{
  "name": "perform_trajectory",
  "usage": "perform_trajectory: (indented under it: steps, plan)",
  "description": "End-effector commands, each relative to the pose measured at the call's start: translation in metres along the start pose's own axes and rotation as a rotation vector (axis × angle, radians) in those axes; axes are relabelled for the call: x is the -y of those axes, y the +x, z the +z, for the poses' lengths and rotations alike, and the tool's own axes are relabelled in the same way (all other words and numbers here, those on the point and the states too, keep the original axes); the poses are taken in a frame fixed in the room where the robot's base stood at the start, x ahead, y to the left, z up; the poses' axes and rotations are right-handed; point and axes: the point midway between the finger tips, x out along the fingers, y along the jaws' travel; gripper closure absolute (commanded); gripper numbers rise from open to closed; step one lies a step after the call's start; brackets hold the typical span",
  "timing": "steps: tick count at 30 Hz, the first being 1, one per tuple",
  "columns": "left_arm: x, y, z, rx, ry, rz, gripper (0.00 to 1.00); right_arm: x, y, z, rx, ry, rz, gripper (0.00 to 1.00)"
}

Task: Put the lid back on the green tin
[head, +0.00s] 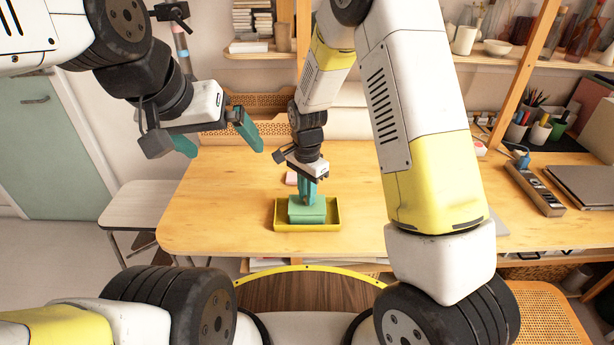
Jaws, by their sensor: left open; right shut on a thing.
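The green tin (307,217) sits in a shallow yellow tray (334,222) near the front of the wooden table. My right gripper (308,198) points down over the tin, its teal fingers shut on the green lid (299,204) at the top of it. The lid and tin are nearly the same colour, so I cannot tell whether the lid touches the tin or is just above it. My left gripper (224,148) is open and empty, in the air to the left of the tray, its teal fingers wide apart.
The table (220,215) is clear left of the tray. A grey power strip (535,188) and a laptop (584,186) lie at the right. Shelves with pots stand behind.

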Motion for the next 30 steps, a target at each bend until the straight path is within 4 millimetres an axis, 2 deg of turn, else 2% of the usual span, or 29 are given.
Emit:
perform_trajectory:
  steps: [14,15,18,24,25,28,30]
  plan:
    - [0.0000,0.0000,0.0000,0.000,0.000,0.000,0.00,0.0001,0.0002,-0.0001,0.000,0.000,0.000,1.00]
    - [0.0000,0.0000,0.0000,0.000,0.000,0.000,0.00,0.0001,0.0002,-0.0001,0.000,0.000,0.000,0.74]
    - [0.0000,0.0000,0.0000,0.000,0.000,0.000,0.00,0.0001,0.0002,-0.0001,0.000,0.000,0.000,0.56]
    - [0.0000,0.0000,0.0000,0.000,0.000,0.000,0.00,0.0001,0.0002,-0.0001,0.000,0.000,0.000,0.56]
    - [0.0000,0.0000,0.0000,0.000,0.000,0.000,0.00,0.0000,0.0003,-0.0001,0.000,0.000,0.000,0.54]
    - [0.0000,0.0000,0.0000,0.000,0.000,0.000,0.00,0.0000,0.0003,-0.0001,0.000,0.000,0.000,0.34]
    - [0.0000,0.0000,0.0000,0.000,0.000,0.000,0.00,0.0000,0.0003,-0.0001,0.000,0.000,0.000,0.34]
